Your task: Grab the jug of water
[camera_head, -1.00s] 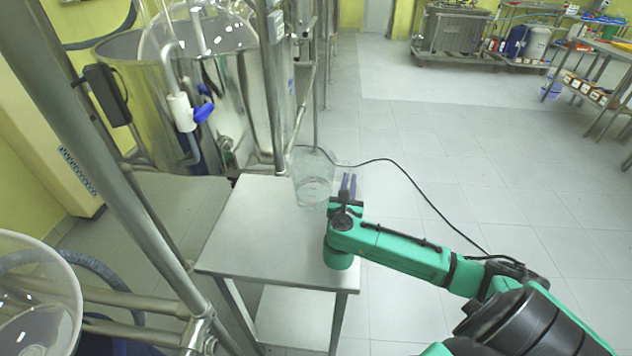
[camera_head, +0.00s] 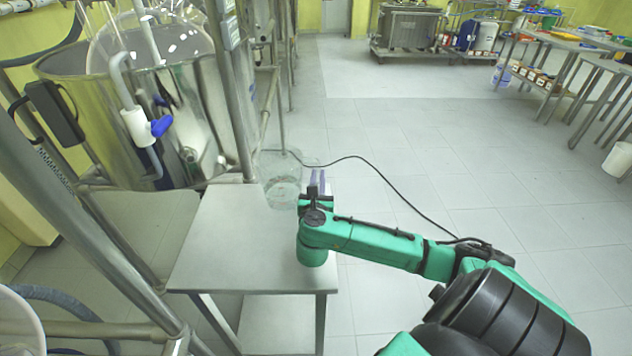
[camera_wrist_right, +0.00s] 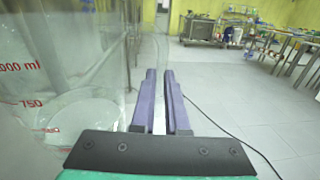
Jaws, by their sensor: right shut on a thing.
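The jug of water (camera_head: 281,183) is a clear glass vessel at the far right corner of the small steel table, in the head view. In the right wrist view its side (camera_wrist_right: 55,75) with red volume marks fills the left. My right gripper (camera_head: 317,178) is at the jug's right side. Its purple fingers (camera_wrist_right: 160,98) are nearly together on a thin clear part between them, which looks like the jug's handle. The handle is hard to make out through the glass. My left gripper is not in view.
The steel table (camera_head: 228,242) is otherwise bare. A large steel reactor vessel (camera_head: 185,125) with pipes and a blue-handled valve (camera_head: 160,126) stands at the left, behind metal frame posts. A black cable (camera_head: 385,180) lies on the floor (camera_head: 450,130), which is open to the right.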

